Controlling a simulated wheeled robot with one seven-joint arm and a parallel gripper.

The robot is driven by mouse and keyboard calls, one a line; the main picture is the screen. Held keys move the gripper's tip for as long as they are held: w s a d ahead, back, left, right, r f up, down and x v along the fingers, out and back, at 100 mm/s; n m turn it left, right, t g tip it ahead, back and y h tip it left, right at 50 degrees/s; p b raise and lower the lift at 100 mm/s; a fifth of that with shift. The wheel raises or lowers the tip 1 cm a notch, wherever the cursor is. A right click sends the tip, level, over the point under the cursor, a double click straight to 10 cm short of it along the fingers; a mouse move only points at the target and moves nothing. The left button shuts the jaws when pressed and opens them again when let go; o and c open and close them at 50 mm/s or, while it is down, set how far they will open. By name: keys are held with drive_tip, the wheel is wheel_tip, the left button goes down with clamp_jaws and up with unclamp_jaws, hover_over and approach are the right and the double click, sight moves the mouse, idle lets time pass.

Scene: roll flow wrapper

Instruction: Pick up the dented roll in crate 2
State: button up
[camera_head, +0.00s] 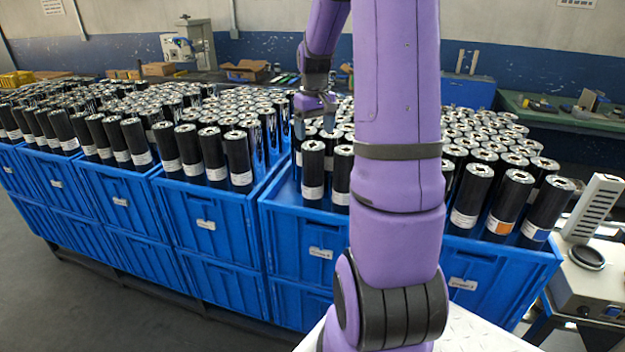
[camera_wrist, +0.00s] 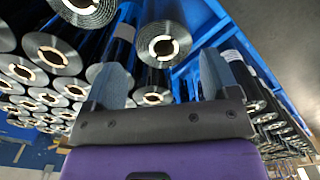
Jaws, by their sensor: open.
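Black rolls with silver ends and white labels stand upright in a row of blue crates. I cannot tell which roll is dented; the crate labels are too small to read. My gripper (camera_head: 314,122) is over the left part of the front right crate (camera_head: 318,262), close to the roll tops. In the wrist view my gripper (camera_wrist: 160,72) is open, its two grey fingers apart. A roll (camera_wrist: 163,42) shows just beyond the gap between the fingertips, and another roll (camera_wrist: 152,96) lies between the fingers, nearer the palm. I see no roll gripped.
One roll (camera_head: 505,205) at the right has an orange label. More full blue crates (camera_head: 205,222) stand to the left. A device with a black round pad (camera_head: 587,257) is at the right. A green bench (camera_head: 560,118) stands behind. Rolls are packed closely, leaving little room between them.

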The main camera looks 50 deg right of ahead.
sight(313, 144)
drive_tip(key=shift+w+a+f, duration=0.1)
drive_tip(key=shift+w+f, duration=0.05)
drive_tip(key=shift+f, duration=1.95)
drive_tip(key=shift+w+f, duration=0.1)
drive_tip(key=shift+f, duration=1.95)
drive_tip(key=c, duration=1.4)
clamp_jaws()
drive_tip(key=shift+r, duration=0.15)
